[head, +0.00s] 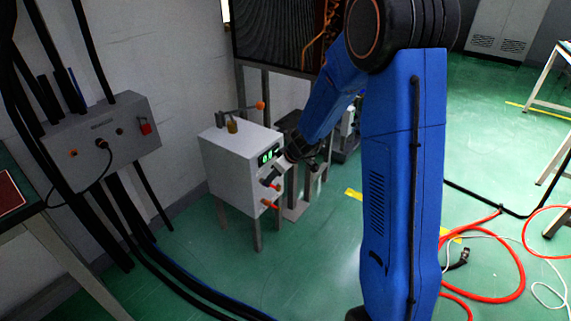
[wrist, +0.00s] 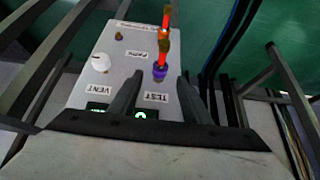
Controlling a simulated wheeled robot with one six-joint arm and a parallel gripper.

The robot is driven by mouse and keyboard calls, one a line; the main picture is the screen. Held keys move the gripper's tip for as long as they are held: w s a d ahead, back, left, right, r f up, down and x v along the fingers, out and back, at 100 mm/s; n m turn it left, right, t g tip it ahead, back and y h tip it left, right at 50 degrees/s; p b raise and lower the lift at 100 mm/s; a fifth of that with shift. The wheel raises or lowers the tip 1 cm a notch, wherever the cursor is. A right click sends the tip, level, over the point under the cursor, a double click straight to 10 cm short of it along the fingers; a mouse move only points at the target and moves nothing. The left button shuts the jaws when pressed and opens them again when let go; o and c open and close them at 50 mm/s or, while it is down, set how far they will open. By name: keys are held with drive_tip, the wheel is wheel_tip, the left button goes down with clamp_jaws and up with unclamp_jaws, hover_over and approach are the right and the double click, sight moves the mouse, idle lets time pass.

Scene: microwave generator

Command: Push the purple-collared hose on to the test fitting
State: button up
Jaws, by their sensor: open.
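The purple collar (wrist: 159,72) is on an orange hose end (wrist: 163,46) at the panel, just beyond the TEST label, in the wrist view. My gripper (wrist: 161,76) is open, and the collar appears between its two dark fingertips. I cannot tell whether the fingers touch it. The test fitting is not clearly seen, and I cannot tell whether the hose is seated on it. In the head view my gripper (head: 281,165) is at the front of the white box (head: 228,165), partly hidden, with orange parts (head: 270,203) low on that face.
The panel has a white knob (wrist: 101,62) by the VENT label and a brass fitting (wrist: 119,36). A grey wall box (head: 105,140) with cables is to the left. Red hose (head: 510,290) lies on the floor at right.

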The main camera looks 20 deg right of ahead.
drive_tip(key=v, duration=1)
drive_tip(key=shift+w, duration=0.1)
drive_tip(key=s+a+r+m, duration=0.1)
drive_tip(key=s+r, duration=0.5)
drive_tip(key=s, duration=0.3)
drive_tip(key=s+a+r+m, duration=0.1)
drive_tip(key=s+a+r, duration=0.1)
drive_tip(key=s+r, duration=0.5)
drive_tip(key=s+d+m+h, duration=0.2)
drive_tip(key=s, duration=0.8)
drive_tip(key=s+d+m+h, duration=0.1)
drive_tip(key=s+d+m, duration=0.2)
drive_tip(key=s, duration=0.7)
drive_tip(key=shift+s+g+h, duration=0.3)
drive_tip(key=shift+s+h, duration=0.05)
drive_tip(key=shift+h, duration=0.05)
drive_tip(key=shift+w+d+r, duration=0.1)
